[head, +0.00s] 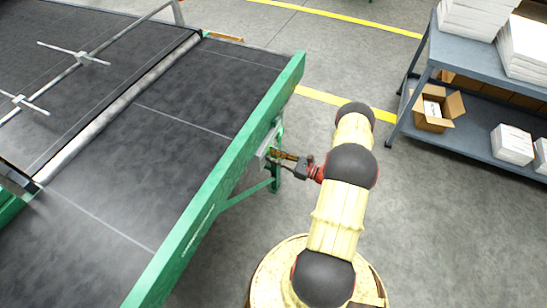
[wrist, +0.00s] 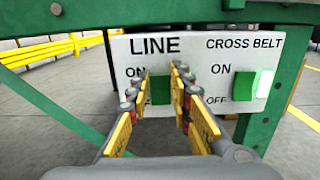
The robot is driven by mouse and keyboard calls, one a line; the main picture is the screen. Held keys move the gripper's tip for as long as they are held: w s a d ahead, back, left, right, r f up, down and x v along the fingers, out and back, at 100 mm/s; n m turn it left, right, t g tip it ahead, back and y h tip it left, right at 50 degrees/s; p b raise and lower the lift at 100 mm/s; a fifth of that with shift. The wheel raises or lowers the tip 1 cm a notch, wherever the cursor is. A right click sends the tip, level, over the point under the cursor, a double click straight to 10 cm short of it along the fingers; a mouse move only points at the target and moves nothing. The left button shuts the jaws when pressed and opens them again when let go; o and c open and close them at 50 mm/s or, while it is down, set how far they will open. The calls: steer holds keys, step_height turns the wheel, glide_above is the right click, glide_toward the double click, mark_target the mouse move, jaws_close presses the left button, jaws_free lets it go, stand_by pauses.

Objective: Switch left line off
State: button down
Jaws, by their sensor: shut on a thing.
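A white switch panel (wrist: 215,55) on the green frame carries the words LINE and CROSS BELT, each with ON above OFF. The green line switch (wrist: 161,88) sits between the two fingers of my gripper (wrist: 160,78), which is shut on it. The fingers hide part of the switch and its OFF label, so its position is unclear. The green cross belt switch (wrist: 244,86) is to the right, with a bright glowing patch beside it. In the head view my gripper (head: 275,155) reaches the panel at the side of the conveyor (head: 190,120).
A green side rail (head: 215,190) edges the dark conveyor belt. A grey shelf (head: 460,140) with white stacks and an open carton (head: 437,108) stands at the right. Yellow lines mark the floor.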

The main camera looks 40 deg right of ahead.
steer(key=f+t+y+b, duration=0.1)
steer(key=t+b, duration=0.1)
steer(key=b, duration=0.1)
steer(key=shift+s+b, duration=0.1)
steer(key=shift+b, duration=0.2)
steer(key=shift+r, duration=0.15)
steer(key=c, duration=1.6)
jaws_free()
steer(key=shift+s+d, duration=0.1)
steer(key=v, duration=1.2)
